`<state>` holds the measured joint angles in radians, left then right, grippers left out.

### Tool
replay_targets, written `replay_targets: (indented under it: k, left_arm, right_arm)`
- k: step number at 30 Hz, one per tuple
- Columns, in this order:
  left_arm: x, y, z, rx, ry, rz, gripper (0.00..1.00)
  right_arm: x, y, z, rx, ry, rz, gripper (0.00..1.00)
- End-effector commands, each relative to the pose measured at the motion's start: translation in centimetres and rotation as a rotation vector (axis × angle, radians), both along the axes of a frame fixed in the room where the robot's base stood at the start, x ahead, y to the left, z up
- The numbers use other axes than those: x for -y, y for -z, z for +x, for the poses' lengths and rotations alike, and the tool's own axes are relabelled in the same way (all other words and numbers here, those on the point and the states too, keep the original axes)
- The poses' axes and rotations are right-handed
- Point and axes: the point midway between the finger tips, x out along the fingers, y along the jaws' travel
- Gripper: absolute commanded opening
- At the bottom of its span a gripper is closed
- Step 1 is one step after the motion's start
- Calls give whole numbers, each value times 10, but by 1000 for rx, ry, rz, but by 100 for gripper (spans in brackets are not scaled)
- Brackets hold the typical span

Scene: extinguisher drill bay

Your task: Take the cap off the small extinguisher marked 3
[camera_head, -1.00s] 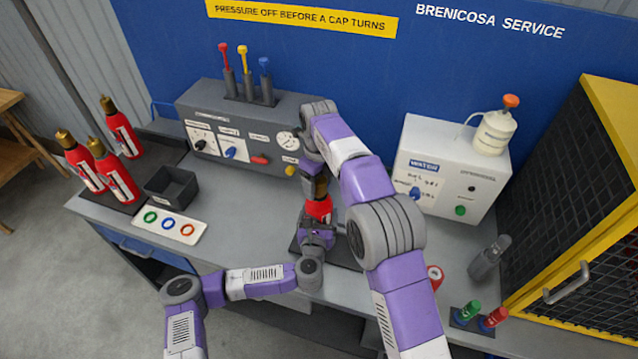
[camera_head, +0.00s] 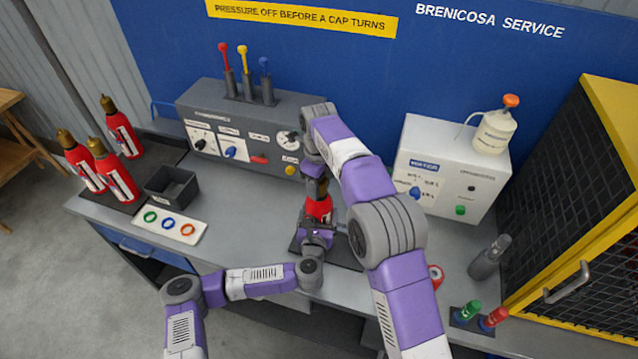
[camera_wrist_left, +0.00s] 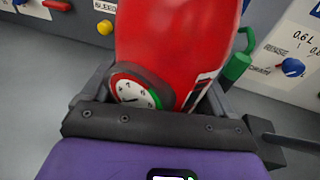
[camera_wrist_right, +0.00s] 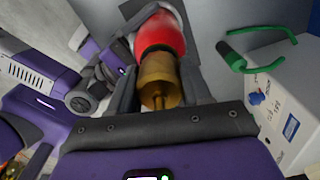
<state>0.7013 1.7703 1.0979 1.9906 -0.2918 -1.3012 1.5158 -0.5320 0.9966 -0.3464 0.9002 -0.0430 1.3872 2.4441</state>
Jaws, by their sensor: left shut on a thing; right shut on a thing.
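A small red extinguisher (camera_head: 320,209) with a brass cap (camera_head: 321,187) stands upright at the middle of the bench. Its number is not visible to me. My left gripper (camera_head: 316,231) is shut on its red body from the front. The left wrist view shows the red body (camera_wrist_left: 175,45) close up, with a round gauge (camera_wrist_left: 135,92) low on it. My right gripper (camera_head: 317,174) comes from above and is shut on the brass cap, which the right wrist view shows between the fingers (camera_wrist_right: 158,80). My right arm partly hides the extinguisher in the head view.
Several red extinguishers (camera_head: 117,180) stand at the left by a dark open bin (camera_head: 172,187) and a tray with coloured rings (camera_head: 170,224). A grey control panel (camera_head: 250,140) stands behind. A white water box (camera_head: 450,175) and yellow-framed cage (camera_head: 590,190) stand to the right.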

Motion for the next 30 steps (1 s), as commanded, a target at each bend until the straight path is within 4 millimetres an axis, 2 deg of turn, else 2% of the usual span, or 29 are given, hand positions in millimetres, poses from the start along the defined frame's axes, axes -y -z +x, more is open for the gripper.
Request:
replay_targets:
  k: [30]
  left_arm:
    - [0, 0, 0, -1, 1, 0, 1]
  right_arm:
    - [0, -2, 0, 3, -2018, 0, 12]
